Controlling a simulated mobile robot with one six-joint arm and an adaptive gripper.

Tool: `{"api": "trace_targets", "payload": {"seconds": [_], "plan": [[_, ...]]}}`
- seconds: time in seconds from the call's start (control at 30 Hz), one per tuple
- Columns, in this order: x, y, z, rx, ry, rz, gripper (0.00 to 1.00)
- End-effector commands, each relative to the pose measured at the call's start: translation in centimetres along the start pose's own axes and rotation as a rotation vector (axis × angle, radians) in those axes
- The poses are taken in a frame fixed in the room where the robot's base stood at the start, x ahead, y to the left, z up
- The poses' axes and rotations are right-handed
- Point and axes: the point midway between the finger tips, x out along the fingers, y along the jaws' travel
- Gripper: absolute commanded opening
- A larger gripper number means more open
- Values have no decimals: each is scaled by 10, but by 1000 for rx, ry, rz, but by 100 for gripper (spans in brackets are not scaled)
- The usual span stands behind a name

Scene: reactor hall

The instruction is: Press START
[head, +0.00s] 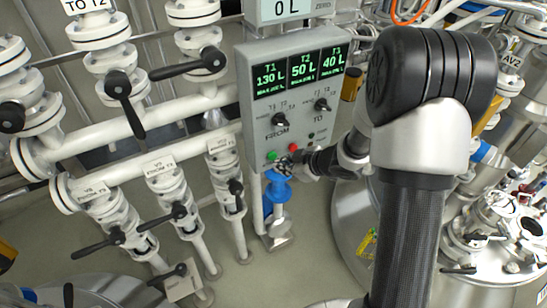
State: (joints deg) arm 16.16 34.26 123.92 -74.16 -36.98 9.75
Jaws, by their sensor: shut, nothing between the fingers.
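A grey control panel (250,128) stands in the middle of the head view. Its green button (272,156) sits low on the left, with a red button (293,147) to its right. Any lettering beside the buttons is too small to read, so I cannot read START there. My gripper (285,165) is shut and empty at the panel's lower edge, just right of and below the green button. I cannot tell whether it touches the panel.
White pipes with black-handled valves (118,88) fill the left. A blue valve (277,188) stands below. Steel tanks (345,215) are at right.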

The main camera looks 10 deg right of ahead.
Motion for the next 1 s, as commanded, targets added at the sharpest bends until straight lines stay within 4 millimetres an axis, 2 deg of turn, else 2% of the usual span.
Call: {"api": "trace_targets", "payload": {"seconds": [1.0], "plan": [[8, 6, -6, 0, 0, 0, 0]]}}
